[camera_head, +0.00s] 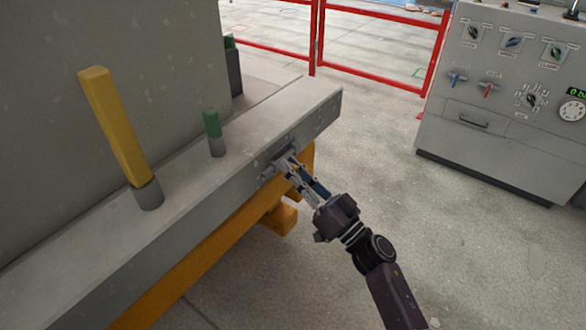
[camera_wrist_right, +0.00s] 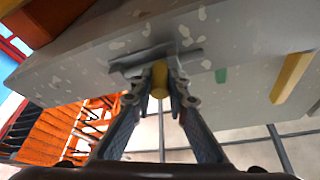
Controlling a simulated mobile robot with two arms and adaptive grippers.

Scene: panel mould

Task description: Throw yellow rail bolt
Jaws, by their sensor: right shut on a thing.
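My right gripper (camera_head: 291,168) reaches in from the lower right to the side face of the grey rail (camera_head: 80,232). In the right wrist view my right gripper (camera_wrist_right: 160,83) is shut on the short yellow rail bolt (camera_wrist_right: 159,78), one finger on each side. A small grey metal bracket (camera_wrist_right: 128,68) sits on the rail just behind the bolt. In the head view the fingers hide the bolt. My left gripper is not in view.
A long yellow lever (camera_head: 113,125) and a short green-topped post (camera_head: 212,125) stand on the rail. A yellow-orange beam (camera_head: 195,268) runs below it. A control cabinet (camera_head: 490,130) stands at the right, red barriers (camera_head: 375,68) behind. Floor between rail and cabinet is clear.

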